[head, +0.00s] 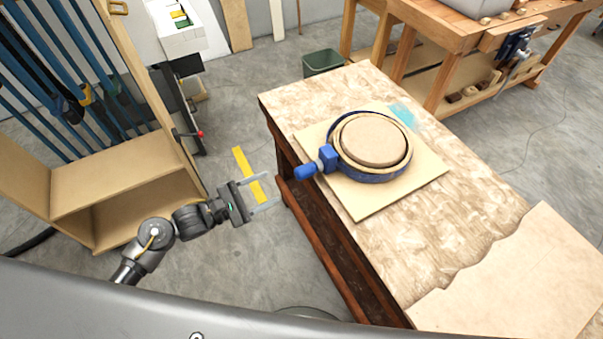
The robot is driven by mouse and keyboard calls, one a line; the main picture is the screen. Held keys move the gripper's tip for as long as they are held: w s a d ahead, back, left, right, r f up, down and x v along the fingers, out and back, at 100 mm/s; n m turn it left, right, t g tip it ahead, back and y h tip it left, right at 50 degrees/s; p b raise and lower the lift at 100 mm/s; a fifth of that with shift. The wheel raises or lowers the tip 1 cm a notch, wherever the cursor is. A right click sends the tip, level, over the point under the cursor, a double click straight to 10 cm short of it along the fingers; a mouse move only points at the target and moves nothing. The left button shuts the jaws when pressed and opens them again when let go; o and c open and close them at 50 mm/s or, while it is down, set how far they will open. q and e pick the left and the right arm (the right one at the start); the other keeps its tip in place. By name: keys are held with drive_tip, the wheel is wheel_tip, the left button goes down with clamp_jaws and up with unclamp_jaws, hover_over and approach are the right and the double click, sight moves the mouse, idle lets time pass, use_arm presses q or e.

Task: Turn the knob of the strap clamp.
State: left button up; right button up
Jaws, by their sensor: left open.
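The strap clamp (376,177) is a dark blue band around a round wooden form (374,140) on a square pale board (357,207). Its blue body (327,158) sits at the left of the band, and its blue knob (305,171) points left, near the table's left edge. My left gripper (266,192) is open and empty. In the picture it is left of and below the knob, apart from it, over the floor beside the table. My right gripper is not in view.
The worktable (400,243) has a mottled wooden top, with a thin wooden sheet (520,280) at its near right. A wooden rack (120,185) with blue clamps stands at the left. A workbench (465,60) and a green bin (322,62) are behind. Floor shows between rack and table.

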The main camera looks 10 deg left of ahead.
sight(296, 175)
use_arm(q)
drive_tip(key=p+x, duration=0.1)
drive_tip(key=x, duration=0.9)
drive_tip(key=shift+w+d+r, duration=0.15)
drive_tip(key=shift+d+r, duration=0.05)
drive_tip(key=shift+d, duration=0.2)
